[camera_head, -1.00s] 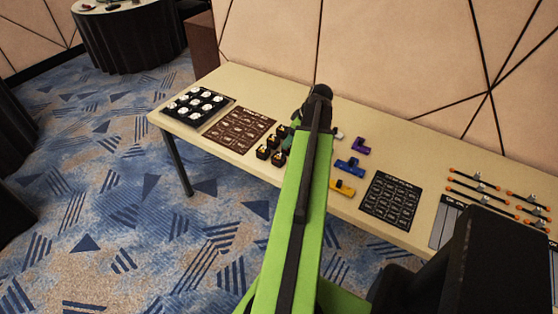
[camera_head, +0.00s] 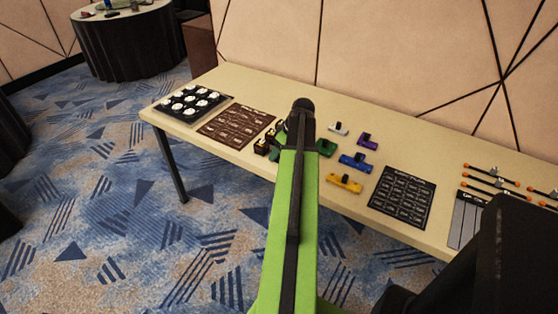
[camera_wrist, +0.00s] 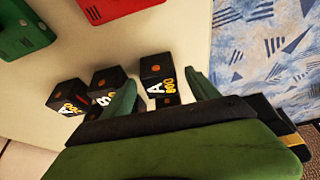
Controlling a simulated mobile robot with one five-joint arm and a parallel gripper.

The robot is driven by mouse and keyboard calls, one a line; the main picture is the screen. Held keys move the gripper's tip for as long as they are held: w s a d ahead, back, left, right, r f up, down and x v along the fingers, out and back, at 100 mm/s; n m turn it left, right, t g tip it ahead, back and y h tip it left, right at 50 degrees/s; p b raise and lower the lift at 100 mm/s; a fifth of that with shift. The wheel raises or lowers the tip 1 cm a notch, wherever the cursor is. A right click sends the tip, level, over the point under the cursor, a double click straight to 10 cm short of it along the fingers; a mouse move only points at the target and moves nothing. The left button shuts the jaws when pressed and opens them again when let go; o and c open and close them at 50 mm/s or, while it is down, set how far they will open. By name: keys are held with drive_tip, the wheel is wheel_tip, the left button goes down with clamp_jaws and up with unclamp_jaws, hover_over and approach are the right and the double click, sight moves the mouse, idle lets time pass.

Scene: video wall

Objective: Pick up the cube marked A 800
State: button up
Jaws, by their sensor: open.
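The black cube marked A 800 (camera_wrist: 156,76) has white and yellow lettering and orange dots. In the wrist view it lies on the table between and just beyond the fingertips of my gripper (camera_wrist: 160,84). The green fingers are apart, and nothing is clamped between them. A similar cube (camera_wrist: 106,84) with a partly hidden B mark lies to its left, and another black cube (camera_wrist: 68,97) is farther left. Part of one more dark cube shows below the A 800 cube. In the head view, my arm hides part of the cube group (camera_head: 262,146).
A red block (camera_wrist: 115,8) and a green block (camera_wrist: 22,30) lie near the cubes. Blue (camera_head: 352,161), yellow (camera_head: 344,183) and purple (camera_head: 367,141) blocks are on the table (camera_head: 270,92). A brown board (camera_head: 237,124) lies left of the cubes. The table edge is close to my gripper.

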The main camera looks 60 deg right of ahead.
drive_tip(key=shift+x, duration=0.95)
drive_tip(key=shift+r, duration=0.2)
drive_tip(key=shift+c, duration=0.4)
drive_tip(key=c, duration=1.4)
drive_tip(key=shift+r, duration=0.1)
wheel_tip(320, 180, up, 4)
drive_tip(key=p, duration=0.4)
drive_tip(key=shift+r, duration=0.15)
drive_tip(key=s+d+r+p, duration=0.1)
drive_tip(key=s+r+p, duration=0.1)
drive_tip(key=s, duration=0.1)
drive_tip(key=s+d+r+p, duration=0.2)
drive_tip(key=s, duration=0.2)
drive_tip(key=s+d+r+p, duration=0.1)
drive_tip(key=s+r+p, duration=0.1)
drive_tip(key=s+p, duration=0.1)
drive_tip(key=shift+s+d+r, duration=0.2)
drive_tip(key=shift+s+r, duration=0.05)
drive_tip(key=shift+s, duration=0.25)
